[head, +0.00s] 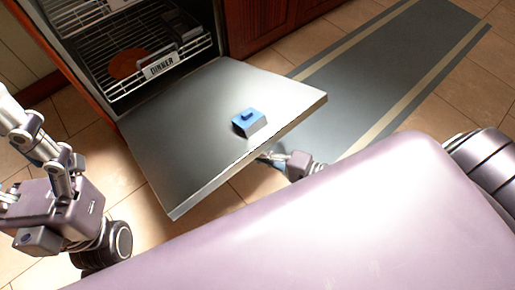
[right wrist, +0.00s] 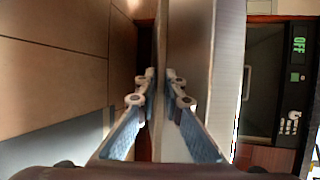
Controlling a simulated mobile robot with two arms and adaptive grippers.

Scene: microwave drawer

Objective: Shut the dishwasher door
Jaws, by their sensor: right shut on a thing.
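The dishwasher door (head: 215,115) is folded down flat in the head view, a wide grey panel reaching out from the open dishwasher (head: 130,50). A small blue block-like object (head: 249,122) rests on it. My right gripper (head: 268,156) is at the door's right-hand near edge, partly hidden under it. In the right wrist view the two blue-padded fingers (right wrist: 162,85) are shut on the door, which shows there as an upright grey slab (right wrist: 192,50). The exact contact is hard to see. My left gripper does not show; only parts of my left arm are at the left.
Wire racks (head: 150,70) inside the dishwasher hold a brown round item and carry a "DINNER" label. A striped grey mat (head: 395,60) lies on the tiled floor to the right. An appliance with a green "OFF" display (right wrist: 299,44) stands at the right of the wrist view.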

